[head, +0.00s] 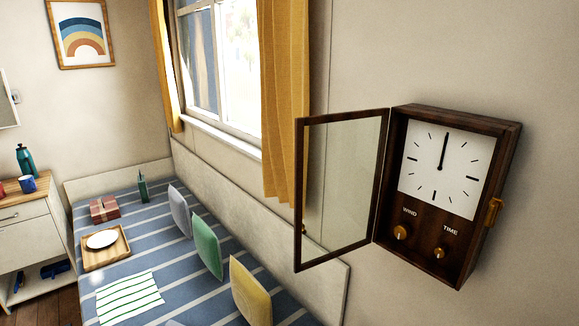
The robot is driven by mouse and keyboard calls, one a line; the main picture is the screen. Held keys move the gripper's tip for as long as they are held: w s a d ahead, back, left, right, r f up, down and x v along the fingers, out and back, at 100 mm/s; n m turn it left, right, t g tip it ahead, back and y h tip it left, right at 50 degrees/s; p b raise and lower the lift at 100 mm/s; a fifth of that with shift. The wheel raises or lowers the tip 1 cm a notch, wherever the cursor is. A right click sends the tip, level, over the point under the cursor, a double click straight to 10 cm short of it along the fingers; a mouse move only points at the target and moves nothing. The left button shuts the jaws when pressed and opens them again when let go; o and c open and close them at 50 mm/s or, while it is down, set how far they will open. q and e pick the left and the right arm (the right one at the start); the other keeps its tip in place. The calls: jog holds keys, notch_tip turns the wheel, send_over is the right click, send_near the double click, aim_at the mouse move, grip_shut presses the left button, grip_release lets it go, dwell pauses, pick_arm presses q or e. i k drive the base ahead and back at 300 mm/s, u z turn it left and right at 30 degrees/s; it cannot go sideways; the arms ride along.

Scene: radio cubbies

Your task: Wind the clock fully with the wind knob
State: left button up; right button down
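The wall clock (445,190) is a dark wooden box with a white dial, on the wall at the right of the head view. Below the dial, the brass wind knob (400,232) sits at the lower left under the label WIND. The brass time knob (440,252) sits to its right under the label TIME. A brass latch (493,212) is on the clock's right side. Neither of my grippers is in view.
The open door juts into the room left of the knobs. A striped bed (175,255) with several cushions lies below the window (222,60). A wooden tray (104,260) with a white plate rests on it. A white cabinet (30,240) stands at the far left.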

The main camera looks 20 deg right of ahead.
aim_at(400, 230)
jog(key=z, duration=1.65)
